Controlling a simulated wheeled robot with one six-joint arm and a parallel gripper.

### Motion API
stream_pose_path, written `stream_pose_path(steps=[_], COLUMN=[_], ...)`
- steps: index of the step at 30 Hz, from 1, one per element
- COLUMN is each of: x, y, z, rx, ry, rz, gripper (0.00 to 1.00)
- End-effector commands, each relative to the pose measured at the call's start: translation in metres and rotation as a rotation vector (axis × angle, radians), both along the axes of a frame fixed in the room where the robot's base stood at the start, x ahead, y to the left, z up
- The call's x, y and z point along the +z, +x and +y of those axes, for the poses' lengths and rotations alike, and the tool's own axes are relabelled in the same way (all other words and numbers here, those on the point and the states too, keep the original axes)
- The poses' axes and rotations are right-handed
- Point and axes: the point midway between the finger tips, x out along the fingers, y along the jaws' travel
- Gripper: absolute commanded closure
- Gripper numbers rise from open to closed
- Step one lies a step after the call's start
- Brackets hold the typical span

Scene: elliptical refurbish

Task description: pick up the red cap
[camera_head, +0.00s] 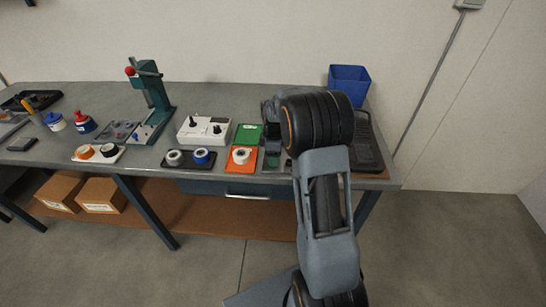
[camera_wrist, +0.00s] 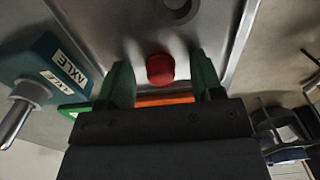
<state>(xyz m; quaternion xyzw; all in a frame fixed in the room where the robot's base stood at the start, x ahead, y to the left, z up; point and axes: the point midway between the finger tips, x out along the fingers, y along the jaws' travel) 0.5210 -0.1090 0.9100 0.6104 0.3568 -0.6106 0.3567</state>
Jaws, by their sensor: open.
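The red cap (camera_wrist: 160,69) shows in the wrist view as a small rounded red piece against a grey metal surface (camera_wrist: 110,22). My gripper (camera_wrist: 161,72) is open, with one green finger to the left of the cap and one to the right. Gaps show between the cap and both fingers. I cannot tell whether the fingertips are level with the cap or above it. In the head view my gripper (camera_head: 272,150) is partly hidden by my arm at the right part of the workbench (camera_head: 225,97). I cannot make out this cap there.
A teal block labelled AXLE (camera_wrist: 48,72) is left of my gripper, with a metal rod sticking out. Green (camera_head: 247,135) and orange (camera_head: 240,168) trays lie close by. A white control box (camera_head: 203,131), a teal press (camera_head: 153,95) and a blue bin (camera_head: 349,82) stand on the bench.

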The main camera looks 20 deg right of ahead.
Motion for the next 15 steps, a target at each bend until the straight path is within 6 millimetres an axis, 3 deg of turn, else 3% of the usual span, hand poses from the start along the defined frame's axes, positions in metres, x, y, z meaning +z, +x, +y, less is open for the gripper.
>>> stream_pose_path(steps=[3, 15], x=[0.0002, 0.0006], y=[0.0, 0.0], z=[0.0, 0.0], rx=[0.0, 0.0], ry=[0.0, 0.0], rz=[0.0, 0.0], gripper=[0.41, 0.79])
